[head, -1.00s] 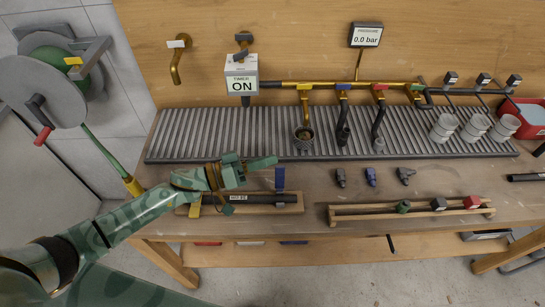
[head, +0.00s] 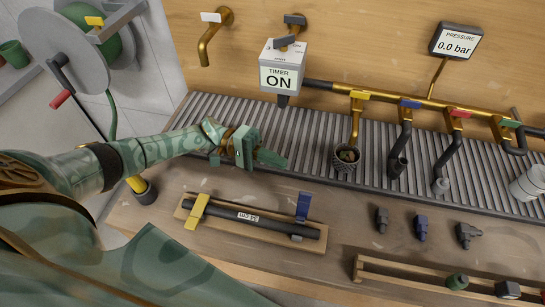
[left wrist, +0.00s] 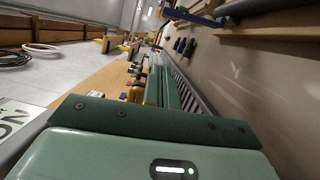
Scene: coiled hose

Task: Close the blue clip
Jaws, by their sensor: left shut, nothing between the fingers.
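The blue clip (head: 303,207) stands up at the right end of a short black hose piece (head: 250,217) with a white label. The hose lies in a wooden cradle (head: 266,239) on the bench. The yellow clip (head: 197,211) lies across the hose's left end. My left gripper (head: 273,157) is shut and empty, behind and above the hose, apart from both clips, fingers pointing right. Its green fingers also show in the left wrist view (left wrist: 162,88). My right gripper is not in view.
A slatted grating (head: 320,126) runs behind, with a timer box (head: 280,77) reading ON. Several taps with coloured tags hang above it. Small connectors (head: 421,228) lie right of the cradle. A wooden rack (head: 405,276) is at front right. A hose reel (head: 85,45) is at the left.

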